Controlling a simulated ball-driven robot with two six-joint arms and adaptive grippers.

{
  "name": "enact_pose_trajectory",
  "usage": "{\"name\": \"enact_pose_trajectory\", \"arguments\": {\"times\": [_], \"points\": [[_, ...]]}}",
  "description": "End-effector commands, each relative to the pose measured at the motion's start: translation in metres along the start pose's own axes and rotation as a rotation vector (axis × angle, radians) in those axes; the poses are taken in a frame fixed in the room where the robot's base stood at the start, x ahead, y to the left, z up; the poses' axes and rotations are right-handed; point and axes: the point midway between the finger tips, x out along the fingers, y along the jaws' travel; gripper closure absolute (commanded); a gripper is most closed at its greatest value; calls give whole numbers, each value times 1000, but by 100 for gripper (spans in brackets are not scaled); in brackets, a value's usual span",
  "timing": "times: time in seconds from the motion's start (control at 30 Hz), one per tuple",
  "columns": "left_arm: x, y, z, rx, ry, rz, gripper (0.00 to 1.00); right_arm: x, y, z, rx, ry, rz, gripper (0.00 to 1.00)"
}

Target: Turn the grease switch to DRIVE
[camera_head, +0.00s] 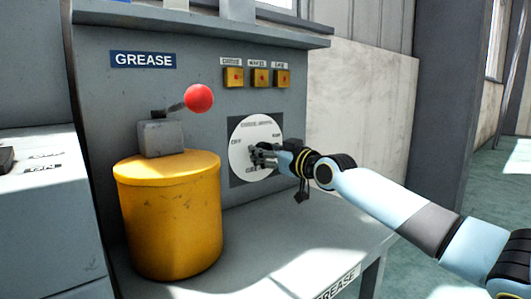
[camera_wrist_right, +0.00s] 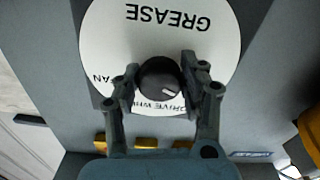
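The grease switch is a white round dial (camera_head: 243,148) on the grey panel, with its lettering upside down in the right wrist view (camera_wrist_right: 215,50). Its dark round knob (camera_wrist_right: 155,74) has a short white mark pointing to the lower right there, toward the "DRIVE WH..." lettering. "GREASE" and a partly cut "...AN" label also show on the dial. My right gripper (camera_head: 262,155) reaches the dial from the right. Its two fingers flank the knob closely, with no clear gap, in the right wrist view (camera_wrist_right: 159,82). My left gripper is not in view.
A yellow drum (camera_head: 170,225) with a grey block and red-ball lever (camera_head: 198,98) stands left of the dial on the bench (camera_head: 290,245). Several orange buttons (camera_head: 260,77) sit above the dial. A blue GREASE sign (camera_head: 143,60) is at upper left.

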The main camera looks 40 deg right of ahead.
Motion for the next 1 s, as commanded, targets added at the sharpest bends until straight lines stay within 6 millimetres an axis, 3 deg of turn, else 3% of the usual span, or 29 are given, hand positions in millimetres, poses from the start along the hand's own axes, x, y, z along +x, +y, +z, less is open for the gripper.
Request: {"name": "enact_pose_trajectory", "arguments": {"times": [0.03,0.23,0.57,1.0], "points": [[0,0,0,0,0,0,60,0,0,0,0,0,0,67],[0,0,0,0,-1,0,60,0,0,0,0,0,0,92],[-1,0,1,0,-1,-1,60,0,0,-1,59,0,0,92],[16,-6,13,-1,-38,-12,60,0,0,-2,390,2,0,92]]}}
